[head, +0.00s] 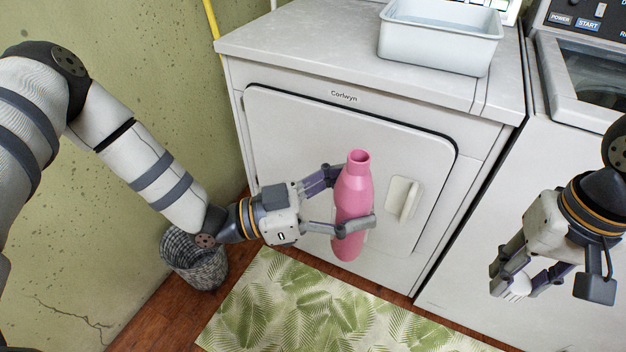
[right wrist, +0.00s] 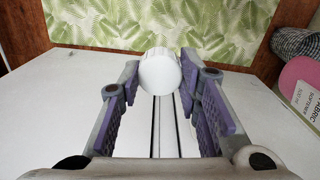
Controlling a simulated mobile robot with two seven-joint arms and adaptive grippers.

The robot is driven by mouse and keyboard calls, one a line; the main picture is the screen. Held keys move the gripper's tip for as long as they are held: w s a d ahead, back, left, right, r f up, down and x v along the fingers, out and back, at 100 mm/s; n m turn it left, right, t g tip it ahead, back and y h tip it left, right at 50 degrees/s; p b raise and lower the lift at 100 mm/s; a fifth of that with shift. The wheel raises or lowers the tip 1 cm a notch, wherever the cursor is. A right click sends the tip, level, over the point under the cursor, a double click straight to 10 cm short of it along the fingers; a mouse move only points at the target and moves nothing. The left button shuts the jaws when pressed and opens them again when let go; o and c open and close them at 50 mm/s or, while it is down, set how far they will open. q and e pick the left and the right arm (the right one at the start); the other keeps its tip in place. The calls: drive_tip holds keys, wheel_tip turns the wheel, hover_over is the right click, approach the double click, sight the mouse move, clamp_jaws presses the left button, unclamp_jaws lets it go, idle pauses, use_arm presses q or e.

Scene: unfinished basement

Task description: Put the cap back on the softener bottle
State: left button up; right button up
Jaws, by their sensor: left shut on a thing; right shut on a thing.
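The softener bottle (head: 352,195) is pink, with an open, uncapped neck at its top. My left gripper (head: 350,205) is shut around the bottle's body and holds it roughly upright in front of the dryer door. The bottle's pink side and part of its label also show at the right edge of the right wrist view (right wrist: 297,88). The white cap (right wrist: 160,71) is between the fingers of my right gripper (right wrist: 160,85), which is shut on it. In the head view my right gripper (head: 520,285) is at the right, apart from the bottle and lower than its neck; the cap shows there only partly.
A white dryer (head: 290,60) stands behind the bottle, with a grey-white tub (head: 440,45) on top. A washer (head: 560,130) is at the right. A leaf-pattern mat (head: 290,305) lies on the floor. A woven basket (head: 195,262) stands by the left wall.

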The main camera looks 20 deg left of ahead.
use_arm(q)
drive_tip(key=shift+w+d+f+m+g+h, duration=0.1)
drive_tip(key=shift+d+m+g+h, duration=0.4)
drive_tip(key=shift+d+g, duration=0.5)
use_arm(e)
drive_tip(key=w+a+r+n, duration=0.2)
drive_tip(key=w+a+r, duration=0.15)
drive_tip(key=a, duration=0.25)
drive_tip(key=w+a+r+n, duration=0.2)
drive_tip(key=w+a+r, duration=0.1)
drive_tip(key=a+r, duration=0.25)
drive_tip(key=s+a+r+n, duration=0.1)
drive_tip(key=a+r+n, duration=0.1)
drive_tip(key=a+r, duration=0.7)
drive_tip(key=shift+s+a, duration=0.2)
drive_tip(key=shift+a, duration=0.75)
drive_tip(key=shift+f, duration=0.1)
drive_tip(key=shift+f, duration=1.9)
